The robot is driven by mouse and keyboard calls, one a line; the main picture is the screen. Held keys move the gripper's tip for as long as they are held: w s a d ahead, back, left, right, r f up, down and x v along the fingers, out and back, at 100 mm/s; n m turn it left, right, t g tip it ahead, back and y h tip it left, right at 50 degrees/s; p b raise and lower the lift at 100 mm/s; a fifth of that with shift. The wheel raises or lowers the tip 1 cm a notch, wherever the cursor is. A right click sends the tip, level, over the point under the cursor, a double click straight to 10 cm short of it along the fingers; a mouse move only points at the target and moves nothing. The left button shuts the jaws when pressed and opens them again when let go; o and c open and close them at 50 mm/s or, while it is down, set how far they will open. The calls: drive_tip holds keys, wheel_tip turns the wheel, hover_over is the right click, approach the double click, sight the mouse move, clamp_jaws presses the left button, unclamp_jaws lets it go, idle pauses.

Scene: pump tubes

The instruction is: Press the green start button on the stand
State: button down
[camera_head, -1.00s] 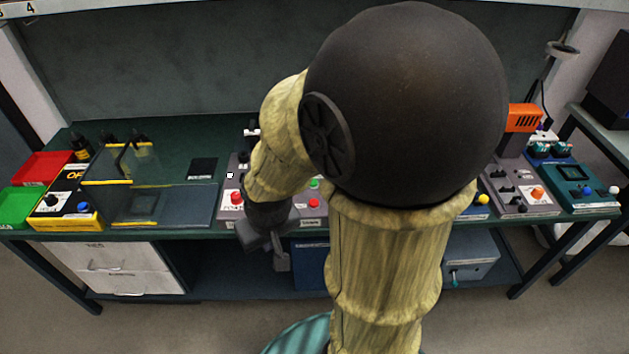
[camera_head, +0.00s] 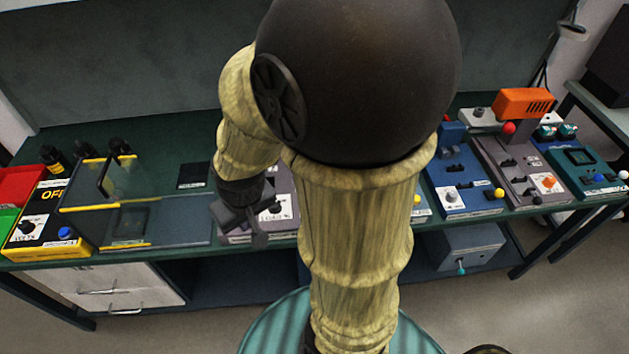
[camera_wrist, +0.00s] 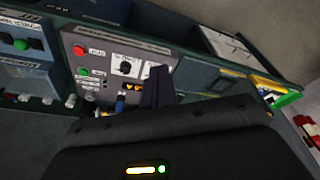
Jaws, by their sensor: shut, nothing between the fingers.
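A grey control stand (camera_wrist: 105,48) shows in the wrist view with a red button (camera_wrist: 79,50), a green button (camera_wrist: 83,71) below it and a black knob (camera_wrist: 125,68); its labels are too blurred to read. In the head view this grey stand (camera_head: 285,185) is mostly hidden behind my arm and its green button does not show. My gripper (camera_head: 258,238) is shut and empty at the front of the stand. In the wrist view my dark fingers (camera_wrist: 158,88) are to the right of the green button, apart from it in the picture.
A blue panel (camera_wrist: 22,75) with another green button (camera_wrist: 20,44) stands left of the grey stand in the wrist view. In the head view, a clear guard (camera_head: 130,190) stands left. Blue (camera_head: 462,180) and grey (camera_head: 520,170) units stand right of my arm.

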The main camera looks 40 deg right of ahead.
drive_tip(key=w+d+f+m+t+y+p, duration=0.1)
drive_tip(key=w+d+f+m+p, duration=0.2)
drive_tip(key=w+d+f+m, duration=0.35)
drive_tip(key=w+d+f+m+t+y+p, duration=0.1)
drive_tip(key=w+d+f+m+y+p, duration=0.2)
drive_tip(key=d+m, duration=0.55)
drive_tip(key=w+d+m+t+h+p, duration=0.1)
drive_tip(key=d+m+t+p, duration=0.3)
drive_tip(key=d+m, duration=0.6)
drive_tip(key=d+h, duration=0.1)
drive_tip(key=d, duration=0.3)
drive_tip(key=shift+d+r, duration=0.15)
drive_tip(key=shift+w, duration=0.1)
wheel_tip(320, 180, down, 9)
drive_tip(key=b, duration=0.7)
drive_tip(key=shift+w, duration=0.1)
idle(0.3)
